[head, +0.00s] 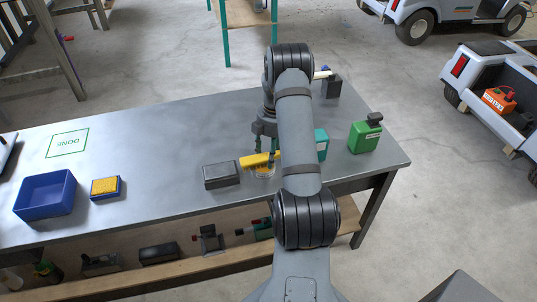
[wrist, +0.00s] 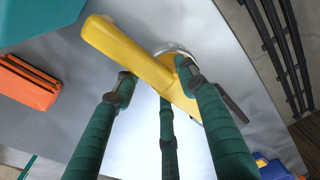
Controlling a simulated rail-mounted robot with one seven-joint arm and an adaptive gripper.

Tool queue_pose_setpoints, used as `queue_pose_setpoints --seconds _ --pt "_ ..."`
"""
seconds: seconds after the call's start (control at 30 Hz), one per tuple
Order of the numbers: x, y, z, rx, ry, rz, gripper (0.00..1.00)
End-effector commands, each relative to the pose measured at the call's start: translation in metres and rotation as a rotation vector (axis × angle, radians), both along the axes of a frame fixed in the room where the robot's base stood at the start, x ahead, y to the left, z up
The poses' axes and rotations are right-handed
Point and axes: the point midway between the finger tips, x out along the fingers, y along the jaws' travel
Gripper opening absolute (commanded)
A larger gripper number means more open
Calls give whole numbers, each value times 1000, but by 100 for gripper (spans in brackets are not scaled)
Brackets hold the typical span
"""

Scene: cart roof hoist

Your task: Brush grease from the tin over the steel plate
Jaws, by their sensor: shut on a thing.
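My gripper (head: 268,146) is shut on a yellow brush (head: 254,161). In the wrist view my green-wrapped fingers (wrist: 160,92) close around the brush's thick yellow handle (wrist: 132,55), which lies aslant across them. A round, pale-rimmed tin (head: 265,173) stands on the bench right under the brush; its rim (wrist: 178,48) shows behind the handle in the wrist view. The bristles are hidden, so I cannot tell whether they touch the grease.
The metal bench (head: 150,170) holds a blue bin (head: 46,196), a yellow sponge on a blue base (head: 106,188), a teal box (head: 321,144) and a green can (head: 365,136). An orange item (wrist: 28,82) shows in the wrist view. The bench's marked DONE area (head: 68,143) is clear.

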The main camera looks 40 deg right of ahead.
Motion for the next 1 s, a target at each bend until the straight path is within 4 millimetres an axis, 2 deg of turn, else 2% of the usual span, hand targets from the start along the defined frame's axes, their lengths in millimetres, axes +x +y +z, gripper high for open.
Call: queue_pose_setpoints --seconds 0.33,1.0 --pt "0 0 6 0 0 1 20" --pt "0 0 65 -1 -1 0 20"
